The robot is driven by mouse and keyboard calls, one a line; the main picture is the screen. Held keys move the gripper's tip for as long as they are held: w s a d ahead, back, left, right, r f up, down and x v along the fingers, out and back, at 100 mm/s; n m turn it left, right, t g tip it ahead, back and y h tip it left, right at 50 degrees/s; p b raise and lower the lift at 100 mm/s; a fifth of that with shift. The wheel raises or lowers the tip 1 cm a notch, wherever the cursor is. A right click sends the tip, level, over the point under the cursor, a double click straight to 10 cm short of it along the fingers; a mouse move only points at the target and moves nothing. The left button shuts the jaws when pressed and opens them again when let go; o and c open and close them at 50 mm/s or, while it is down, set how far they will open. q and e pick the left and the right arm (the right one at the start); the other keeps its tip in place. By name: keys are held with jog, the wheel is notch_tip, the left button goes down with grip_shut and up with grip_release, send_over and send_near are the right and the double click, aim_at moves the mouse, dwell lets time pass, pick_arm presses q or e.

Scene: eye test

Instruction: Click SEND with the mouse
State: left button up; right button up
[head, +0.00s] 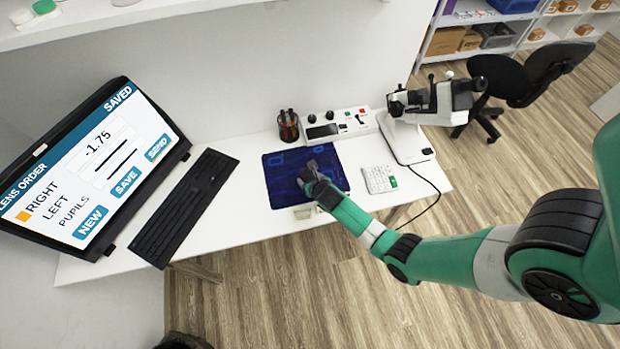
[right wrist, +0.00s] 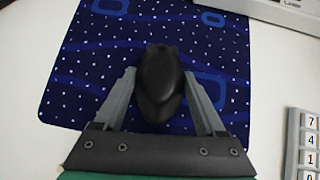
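The monitor (head: 95,165) stands tilted in the picture at the left. Its screen reads LENS ORDER and SAVED, with -1.75, an orange square beside RIGHT, and the buttons NEW, SAVE and SEND (head: 158,147). I cannot make out a pointer. The black mouse (right wrist: 160,85) lies on the dark blue mouse pad (head: 283,188). My right gripper (head: 309,174) is over the pad; in the right wrist view its fingers (right wrist: 160,78) lie along both sides of the mouse and appear closed on it. In the head view the gripper mostly hides the mouse. My left gripper is not in view.
A black keyboard (head: 185,207) lies between monitor and pad. Behind the pad are a pen cup (head: 288,127) and a control box (head: 335,124). A calculator (head: 379,179) and a white optical instrument (head: 405,135) stand to the right.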

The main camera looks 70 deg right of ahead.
jog(key=o, duration=0.4)
jog(key=shift+c, duration=0.2)
jog(key=p+v, duration=0.6)
jog(key=v, duration=0.5)
jog(key=shift+a+r, duration=0.2)
jog(key=shift+r, duration=0.05)
